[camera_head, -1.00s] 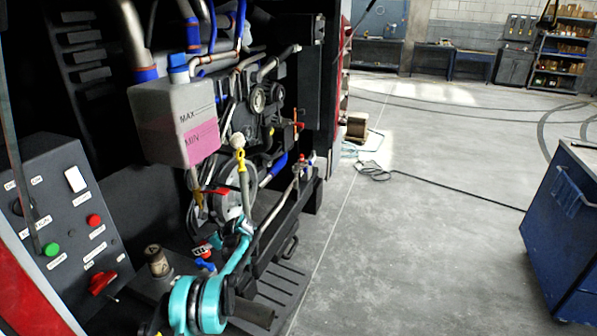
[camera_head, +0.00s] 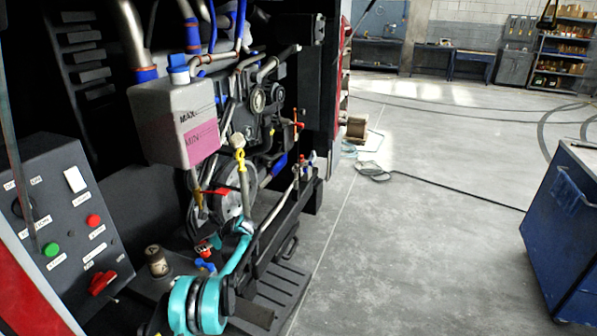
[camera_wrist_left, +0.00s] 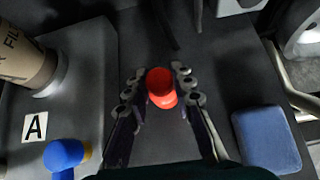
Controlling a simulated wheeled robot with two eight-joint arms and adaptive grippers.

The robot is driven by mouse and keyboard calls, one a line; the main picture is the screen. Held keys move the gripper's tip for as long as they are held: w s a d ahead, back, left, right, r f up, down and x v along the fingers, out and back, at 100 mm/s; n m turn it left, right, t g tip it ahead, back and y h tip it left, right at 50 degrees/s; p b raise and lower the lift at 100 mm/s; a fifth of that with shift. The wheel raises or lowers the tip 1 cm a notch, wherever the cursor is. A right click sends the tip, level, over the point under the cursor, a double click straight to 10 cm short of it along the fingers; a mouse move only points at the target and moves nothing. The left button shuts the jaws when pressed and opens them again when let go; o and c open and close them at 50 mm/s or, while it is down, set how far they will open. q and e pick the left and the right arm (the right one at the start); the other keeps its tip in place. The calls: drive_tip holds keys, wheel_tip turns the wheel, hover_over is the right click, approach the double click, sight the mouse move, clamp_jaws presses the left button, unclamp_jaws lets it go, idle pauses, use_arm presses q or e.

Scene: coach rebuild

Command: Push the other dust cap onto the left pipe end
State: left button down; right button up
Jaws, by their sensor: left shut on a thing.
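My left gripper (camera_head: 214,243) is low in the engine bay, at the end of my teal arm. In the left wrist view its two fingers (camera_wrist_left: 160,88) are shut on a red dust cap (camera_wrist_left: 161,85), which sits between the fingertips. The red cap also shows small in the head view (camera_head: 203,247). A blue cap-like piece (camera_wrist_left: 65,154) with a brass part beside it is at lower left in the wrist view, near a plate marked A (camera_wrist_left: 35,126); it shows in the head view (camera_head: 205,265). I cannot make out a bare left pipe end. My right gripper is not in view.
A tan canister (camera_wrist_left: 25,58) stands at the wrist view's upper left. A blue block (camera_wrist_left: 265,138) is at its right. A coolant tank (camera_head: 172,120) hangs above my arm, and a switch panel (camera_head: 70,215) is at left.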

use_arm(q)
drive_tip(key=shift+r+p, duration=1.35)
drive_tip(key=shift+r, duration=1.55)
